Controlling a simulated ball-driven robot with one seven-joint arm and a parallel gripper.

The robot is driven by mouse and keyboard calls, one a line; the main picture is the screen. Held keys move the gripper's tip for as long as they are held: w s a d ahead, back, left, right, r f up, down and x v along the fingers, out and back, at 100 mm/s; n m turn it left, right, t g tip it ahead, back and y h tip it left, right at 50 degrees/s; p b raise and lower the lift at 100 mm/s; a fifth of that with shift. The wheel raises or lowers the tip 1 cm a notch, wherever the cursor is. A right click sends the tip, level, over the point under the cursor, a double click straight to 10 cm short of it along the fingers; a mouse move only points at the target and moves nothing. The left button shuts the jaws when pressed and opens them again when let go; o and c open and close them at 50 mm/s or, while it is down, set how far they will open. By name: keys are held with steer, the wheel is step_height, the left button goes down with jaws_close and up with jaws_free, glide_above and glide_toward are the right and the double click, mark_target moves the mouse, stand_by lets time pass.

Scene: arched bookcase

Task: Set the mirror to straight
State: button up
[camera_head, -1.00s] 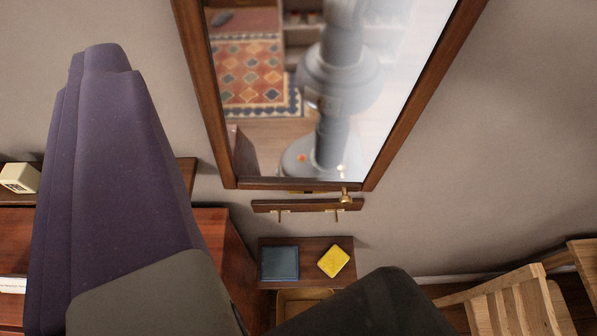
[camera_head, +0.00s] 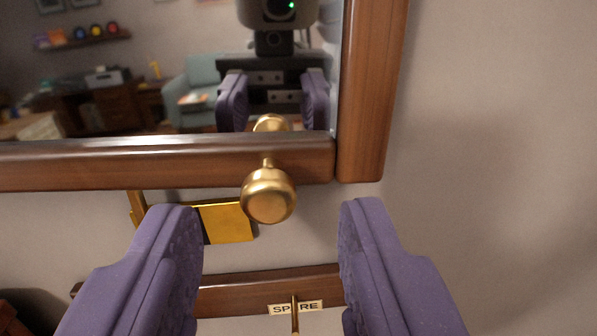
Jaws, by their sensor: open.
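The mirror (camera_head: 130,100) has a brown wooden frame (camera_head: 150,163), and its lower right corner fills the upper part of the view. A round brass knob (camera_head: 268,194) sticks out from the bottom rail near that corner. My gripper (camera_head: 269,214) is open, with one purple finger to the left of the knob and one to the right. Both fingers look clear of it. A brass plate with a dark part (camera_head: 228,222) shows below the rail, partly hidden by the left finger. Only this corner is in view, so I cannot tell the mirror's tilt.
A wooden hook rail (camera_head: 240,294) is on the wall below, with a brass hook (camera_head: 295,312) over a label reading "SP RE". My fingers overlap the rail in the picture. The grey wall (camera_head: 490,150) to the right is bare.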

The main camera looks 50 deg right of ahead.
steer(key=shift+x, duration=0.9)
jaws_close()
steer(key=shift+s+d+r+n, duration=0.3)
steer(key=shift+s+d+n, duration=0.15)
steer(key=shift+s, duration=0.2)
jaws_free()
steer(key=shift+a, duration=0.1)
